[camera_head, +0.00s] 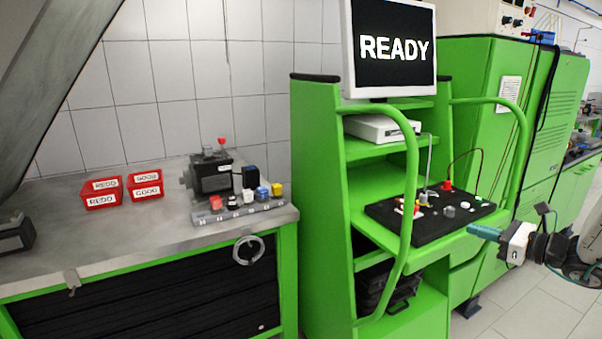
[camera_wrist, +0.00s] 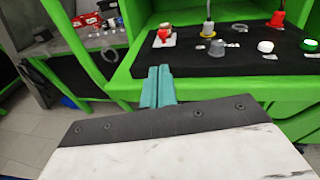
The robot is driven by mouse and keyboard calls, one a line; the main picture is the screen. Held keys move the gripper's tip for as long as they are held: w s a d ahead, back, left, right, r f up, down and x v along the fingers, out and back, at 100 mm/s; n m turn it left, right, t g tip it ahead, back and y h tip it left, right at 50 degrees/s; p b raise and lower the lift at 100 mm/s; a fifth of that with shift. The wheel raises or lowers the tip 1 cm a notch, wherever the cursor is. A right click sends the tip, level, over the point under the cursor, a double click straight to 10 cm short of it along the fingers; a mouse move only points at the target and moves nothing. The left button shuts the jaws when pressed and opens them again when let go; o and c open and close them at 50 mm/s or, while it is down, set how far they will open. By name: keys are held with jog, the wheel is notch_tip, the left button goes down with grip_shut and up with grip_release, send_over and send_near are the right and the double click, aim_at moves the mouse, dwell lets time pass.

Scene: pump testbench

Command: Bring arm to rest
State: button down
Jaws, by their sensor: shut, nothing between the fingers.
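My gripper (camera_head: 486,232) is at the right in the head view, in front of the green testbench (camera_head: 330,200) and to the right of its black board. In the wrist view its two teal fingers (camera_wrist: 158,84) are together with nothing between them. The fingers point toward the front edge of the black board (camera_head: 376,211). Whether they touch the bench cannot be told; they appear apart from it in the head view. Part of my arm shows at the right edge of the head view.
The board carries red, white and grey fittings. A monitor (camera_head: 392,48) above reads READY. A workbench (camera_head: 150,240) at left holds a dark pump (camera_head: 209,174), red REDO (camera_head: 101,192) and GOOD (camera_head: 145,185) bins, and a rail (camera_head: 238,212) with coloured parts. Floor at lower right is clear.

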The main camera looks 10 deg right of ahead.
jog(key=s+a+n+g, duration=1.2)
jog(key=s+a+n, duration=0.25)
jog(key=a, duration=0.25)
jog(key=s+a+r+n+h, duration=0.3)
jog(key=s+n+h, duration=0.1)
jog(key=s+n, duration=0.2)
jog(key=s+a+r+n+h, duration=0.3)
jog(key=s+n, duration=0.3)
jog(key=n, duration=0.2)
jog(key=shift+s+a+r+n+g+h, duration=0.35)
jog(key=shift+r+h, duration=0.1)
jog(key=shift+h, duration=0.25)
jog(key=shift+d, duration=0.15)
